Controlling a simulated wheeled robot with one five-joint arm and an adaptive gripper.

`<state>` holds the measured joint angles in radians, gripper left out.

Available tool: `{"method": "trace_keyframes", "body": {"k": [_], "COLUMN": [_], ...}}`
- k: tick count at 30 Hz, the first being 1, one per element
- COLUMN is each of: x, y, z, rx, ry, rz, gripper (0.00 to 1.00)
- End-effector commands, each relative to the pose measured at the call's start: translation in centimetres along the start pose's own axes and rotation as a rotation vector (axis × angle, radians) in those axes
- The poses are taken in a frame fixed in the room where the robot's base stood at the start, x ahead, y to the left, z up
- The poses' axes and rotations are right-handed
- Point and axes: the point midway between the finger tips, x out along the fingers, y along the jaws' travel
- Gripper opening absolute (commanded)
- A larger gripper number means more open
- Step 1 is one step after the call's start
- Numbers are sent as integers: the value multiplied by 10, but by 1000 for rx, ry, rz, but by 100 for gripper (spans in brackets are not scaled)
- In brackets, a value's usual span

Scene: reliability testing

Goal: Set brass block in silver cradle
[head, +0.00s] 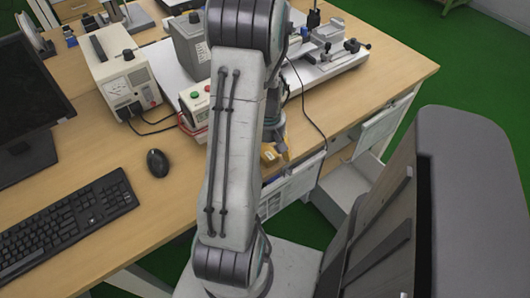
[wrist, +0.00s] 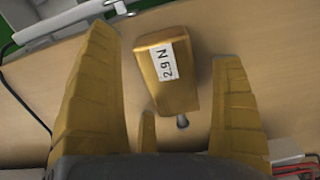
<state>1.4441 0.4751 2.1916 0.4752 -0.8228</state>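The brass block (wrist: 181,96) is a tapered gold piece with a white "2.9 N" label, lying on the wooden table in the wrist view. A small grey knob shows at its lower end. My gripper (wrist: 167,46) is open, with one yellow finger on each side of the block. In the head view my arm hides most of the gripper; a little yellow shows by the table's front edge. I cannot clearly make out the silver cradle.
A white platform with a grey clamp-like fixture (head: 328,57) stands at the back right. A white-and-red box (head: 195,105) and a beige meter (head: 121,72) stand left of my arm. A mouse (head: 157,163), keyboard (head: 70,222) and monitor (head: 28,92) occupy the left.

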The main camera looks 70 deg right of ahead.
Motion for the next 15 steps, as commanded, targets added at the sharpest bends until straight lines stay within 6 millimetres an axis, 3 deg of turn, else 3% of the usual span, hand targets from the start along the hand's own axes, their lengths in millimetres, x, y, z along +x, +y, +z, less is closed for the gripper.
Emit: {"method": "trace_keyframes", "body": {"k": [15], "x": [0], "y": [0], "z": [0], "rx": [0], "ry": [0], "rz": [0], "gripper": [40]}}
